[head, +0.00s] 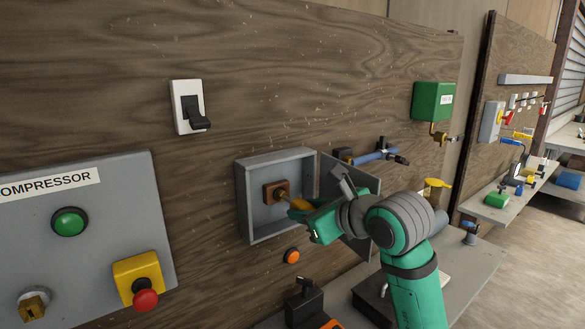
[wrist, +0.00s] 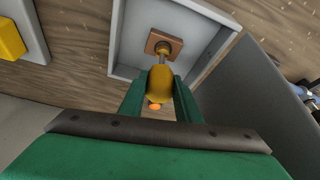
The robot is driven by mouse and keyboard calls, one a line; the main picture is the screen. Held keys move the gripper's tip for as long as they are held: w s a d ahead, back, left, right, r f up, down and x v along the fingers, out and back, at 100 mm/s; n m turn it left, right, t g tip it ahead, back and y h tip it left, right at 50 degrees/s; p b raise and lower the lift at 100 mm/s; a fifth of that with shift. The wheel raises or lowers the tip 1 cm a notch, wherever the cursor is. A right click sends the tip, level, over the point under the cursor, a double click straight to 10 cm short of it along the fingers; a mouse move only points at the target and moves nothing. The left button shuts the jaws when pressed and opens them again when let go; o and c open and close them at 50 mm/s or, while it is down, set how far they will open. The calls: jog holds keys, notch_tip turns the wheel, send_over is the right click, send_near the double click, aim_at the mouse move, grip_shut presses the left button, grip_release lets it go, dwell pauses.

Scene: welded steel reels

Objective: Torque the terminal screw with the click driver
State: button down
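The terminal screw sits on a brown square block (head: 270,187) at the back of an open grey box on the wooden wall. The block also shows in the wrist view (wrist: 151,41). The click driver (wrist: 160,84) has a yellow-orange handle and a thin metal shaft. Its shaft points into the box, and its tip meets the round terminal on the block; whether it is seated in the screw is hidden. My gripper (wrist: 160,97) is shut on the handle, with a green finger on each side. In the head view my gripper (head: 306,212) is at the box's opening.
The grey box (head: 242,205) has its door (head: 352,185) swung open at the right, close beside my wrist. An orange button (head: 292,256) is below the box. The compressor panel (head: 90,255) is at left, a blue tool (head: 375,156) at upper right.

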jog(key=shift+s+d, duration=0.4)
jog(key=shift+s, duration=0.1)
dwell(0.8)
jog(key=s+d, duration=0.6)
jog(key=s, duration=0.2)
jog(key=shift+s+d, duration=0.15)
jog(key=shift+s, duration=0.25)
dwell(1.4)
